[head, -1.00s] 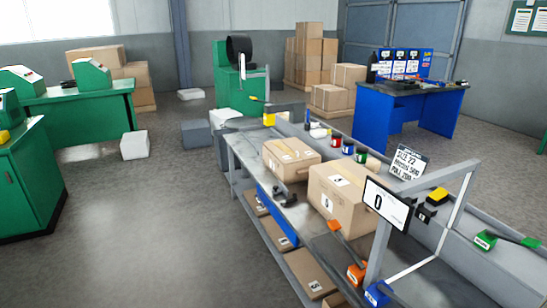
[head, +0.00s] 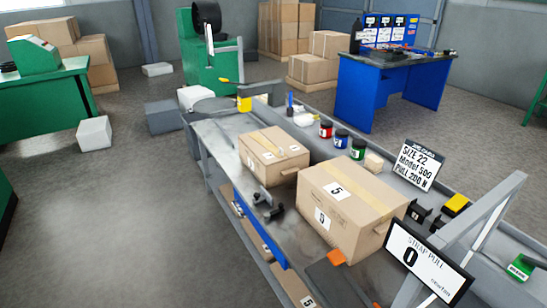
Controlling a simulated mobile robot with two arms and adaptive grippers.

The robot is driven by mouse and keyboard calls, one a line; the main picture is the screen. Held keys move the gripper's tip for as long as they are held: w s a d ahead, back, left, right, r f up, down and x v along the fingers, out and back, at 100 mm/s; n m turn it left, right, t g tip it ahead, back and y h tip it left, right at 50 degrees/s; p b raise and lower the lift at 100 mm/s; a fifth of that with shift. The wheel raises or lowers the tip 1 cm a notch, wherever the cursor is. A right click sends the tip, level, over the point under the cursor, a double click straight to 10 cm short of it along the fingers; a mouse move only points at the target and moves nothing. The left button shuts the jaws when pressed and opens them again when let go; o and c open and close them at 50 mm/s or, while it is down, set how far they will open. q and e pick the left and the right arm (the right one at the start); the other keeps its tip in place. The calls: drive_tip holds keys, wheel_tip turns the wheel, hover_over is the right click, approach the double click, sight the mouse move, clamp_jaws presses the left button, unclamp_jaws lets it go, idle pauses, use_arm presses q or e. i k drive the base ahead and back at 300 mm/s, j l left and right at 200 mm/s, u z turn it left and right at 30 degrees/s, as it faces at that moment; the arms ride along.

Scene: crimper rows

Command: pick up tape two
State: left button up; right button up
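No thing clearly marked as tape two can be made out. Small red (head: 326,129), blue (head: 341,140) and green (head: 358,149) cylinders with pale labels stand in a row on the bench's far side; I cannot tell whether they are tapes. A small tan block (head: 374,161) sits beside the green one. Neither of my grippers shows in the head view.
The long grey bench (head: 222,134) carries a smaller carton (head: 262,145) and a larger carton (head: 340,190). A black tool (head: 266,207) lies at its near edge. A sign (head: 418,165) and a strap-pull display (head: 428,262) stand at right.

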sight(279, 153)
drive_tip(key=i+z, duration=0.1)
drive_tip(key=z, duration=0.65)
drive_tip(key=i+j+z, duration=0.2)
drive_tip(key=j, duration=0.15)
drive_tip(key=i+j+z, duration=0.2)
drive_tip(key=j, duration=0.15)
drive_tip(key=j+z, duration=0.25)
drive_tip(key=j, duration=0.15)
drive_tip(key=i+j+z, duration=0.2)
drive_tip(key=j, duration=0.2)
drive_tip(key=j+z, duration=0.2)
drive_tip(key=j, duration=0.25)
drive_tip(key=i+j, duration=0.1)
drive_tip(key=j, duration=0.75)
drive_tip(key=i+j+z, duration=0.1)
drive_tip(key=j, duration=0.8)
drive_tip(key=i+j, duration=0.15)
drive_tip(key=j, duration=0.7)
drive_tip(key=i+j+z, duration=0.1)
drive_tip(key=j, duration=0.8)
